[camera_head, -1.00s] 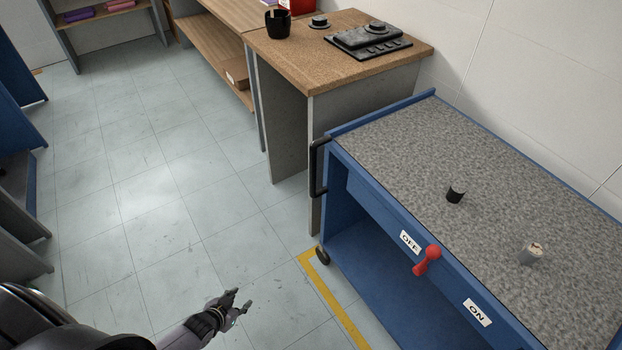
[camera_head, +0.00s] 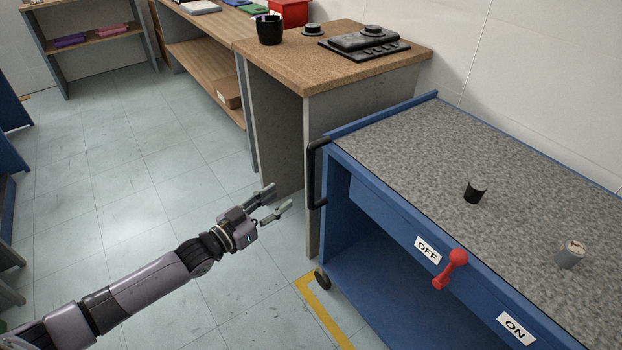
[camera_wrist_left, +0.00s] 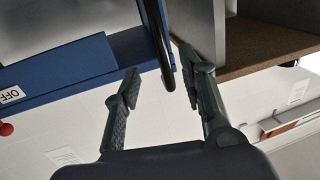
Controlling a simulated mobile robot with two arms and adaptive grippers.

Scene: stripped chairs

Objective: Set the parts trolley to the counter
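The parts trolley (camera_head: 497,150) is blue with a speckled grey top and stands at the right in the head view. Its black upright handle (camera_head: 317,172) is on its left end. A red lever (camera_head: 453,268) on its front sits beside the OFF label. The counter (camera_head: 285,62), with a brown top and grey sides, stands just behind the handle end; I cannot tell whether they touch. My left gripper (camera_head: 279,199) is open and empty, a little left of the handle. In the left wrist view the handle (camera_wrist_left: 161,45) shows beyond and between the open fingers (camera_wrist_left: 160,90). My right gripper is not in view.
A black cup (camera_head: 270,30) and a black device (camera_head: 365,43) stand on the counter. A black cylinder (camera_head: 475,191) and a pale one (camera_head: 571,255) stand on the trolley. Yellow floor tape (camera_head: 322,312) runs by the trolley's caster (camera_head: 321,279). The tiled floor at left is clear.

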